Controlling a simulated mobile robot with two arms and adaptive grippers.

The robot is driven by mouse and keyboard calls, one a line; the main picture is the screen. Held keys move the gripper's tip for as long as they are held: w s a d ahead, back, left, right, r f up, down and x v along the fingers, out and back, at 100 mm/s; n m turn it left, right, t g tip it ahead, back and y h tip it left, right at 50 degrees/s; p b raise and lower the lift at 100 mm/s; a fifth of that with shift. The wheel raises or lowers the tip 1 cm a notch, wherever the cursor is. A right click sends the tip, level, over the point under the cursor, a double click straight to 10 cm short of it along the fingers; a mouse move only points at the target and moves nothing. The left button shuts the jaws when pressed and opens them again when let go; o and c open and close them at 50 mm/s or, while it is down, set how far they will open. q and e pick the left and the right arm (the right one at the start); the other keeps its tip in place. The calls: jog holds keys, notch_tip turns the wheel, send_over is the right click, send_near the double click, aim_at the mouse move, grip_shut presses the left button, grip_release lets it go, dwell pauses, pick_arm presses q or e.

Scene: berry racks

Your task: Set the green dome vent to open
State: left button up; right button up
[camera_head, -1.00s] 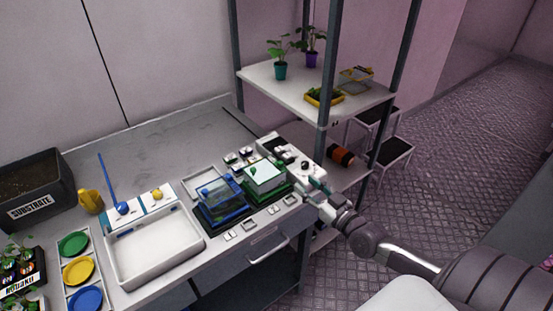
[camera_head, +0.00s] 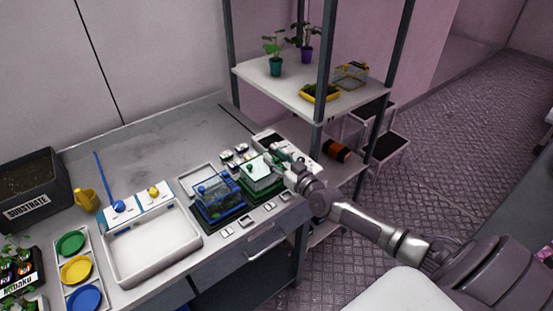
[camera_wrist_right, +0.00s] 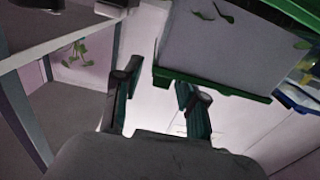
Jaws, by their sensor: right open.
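The green dome (camera_head: 262,172) is a clear cover with a pale top on a green base, near the right end of the bench. Its green rim (camera_wrist_right: 215,87) and pale wall show at the upper right in the right wrist view. I cannot make out its vent or the vent's setting. My right gripper (camera_head: 284,158) is at the dome's right side, partly hidden by its own wrist. My left gripper is out of view.
A blue dome (camera_head: 219,196) stands just left of the green one. A white tray (camera_head: 150,262) lies further left. A shelf rack (camera_head: 349,104) with potted plants rises behind the bench's right end. The back of the bench is mostly clear.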

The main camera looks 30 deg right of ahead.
grip_shut()
